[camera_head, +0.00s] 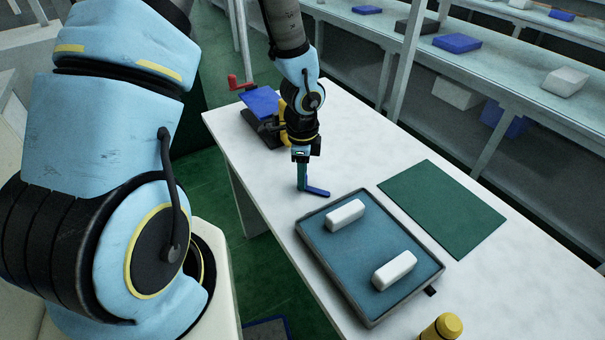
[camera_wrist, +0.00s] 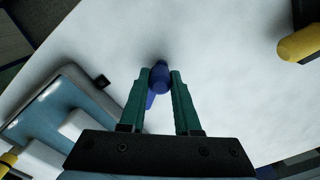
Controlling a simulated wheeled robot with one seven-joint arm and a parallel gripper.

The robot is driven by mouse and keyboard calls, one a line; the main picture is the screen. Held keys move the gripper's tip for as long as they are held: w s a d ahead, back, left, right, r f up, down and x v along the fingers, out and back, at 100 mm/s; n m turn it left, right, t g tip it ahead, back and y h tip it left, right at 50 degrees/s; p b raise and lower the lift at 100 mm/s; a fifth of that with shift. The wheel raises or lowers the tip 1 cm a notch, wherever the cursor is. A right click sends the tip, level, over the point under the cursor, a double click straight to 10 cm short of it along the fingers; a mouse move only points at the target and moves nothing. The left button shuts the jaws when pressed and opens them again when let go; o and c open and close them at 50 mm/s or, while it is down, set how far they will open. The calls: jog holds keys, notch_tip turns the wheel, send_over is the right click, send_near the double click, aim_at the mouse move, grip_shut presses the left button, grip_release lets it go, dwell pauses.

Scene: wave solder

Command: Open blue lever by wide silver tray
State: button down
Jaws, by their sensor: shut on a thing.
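The blue lever (camera_head: 317,191) is by the far left edge of the wide silver tray (camera_head: 369,320) on the white table. It also shows in the wrist view (camera_wrist: 159,80), with its rounded end between my fingers. My gripper (camera_head: 302,187) points down at the table and is shut on the lever; in the wrist view its green fingers (camera_wrist: 160,88) stand on either side of it. The tray has a blue-grey floor and holds two white blocks (camera_head: 345,215) (camera_head: 394,270). The lever's base is partly hidden by my fingers.
A green mat (camera_head: 442,208) lies right of the tray. A yellow-topped object (camera_head: 447,325) stands at the near edge. A blue-topped device (camera_head: 262,101) and a red lever (camera_head: 240,84) are behind my arm. Shelves (camera_head: 480,75) with blocks run along the right.

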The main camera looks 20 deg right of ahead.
jog(key=shift+w+d+m, duration=0.3)
jog(key=shift+w+m, duration=0.05)
jog(key=shift+m, duration=0.45)
jog(key=shift+d, duration=0.1)
jog(key=c, duration=0.6)
grip_release()
jog(key=shift+r, duration=0.1)
notch_tip(320, 180, up, 11)
jog(key=shift+f+p, duration=0.15)
jog(key=shift+p, duration=0.15)
jog(key=a+r+n, duration=0.3)
jog(key=a+n, duration=0.4)
jog(key=a+r+n+t, duration=0.1)
jog(key=a+r+n, duration=0.2)
jog(key=a+n, duration=0.5)
jog(key=a+r+n, duration=0.3)
jog(key=a+n, duration=0.5)
jog(key=shift+r+t, duration=0.3)
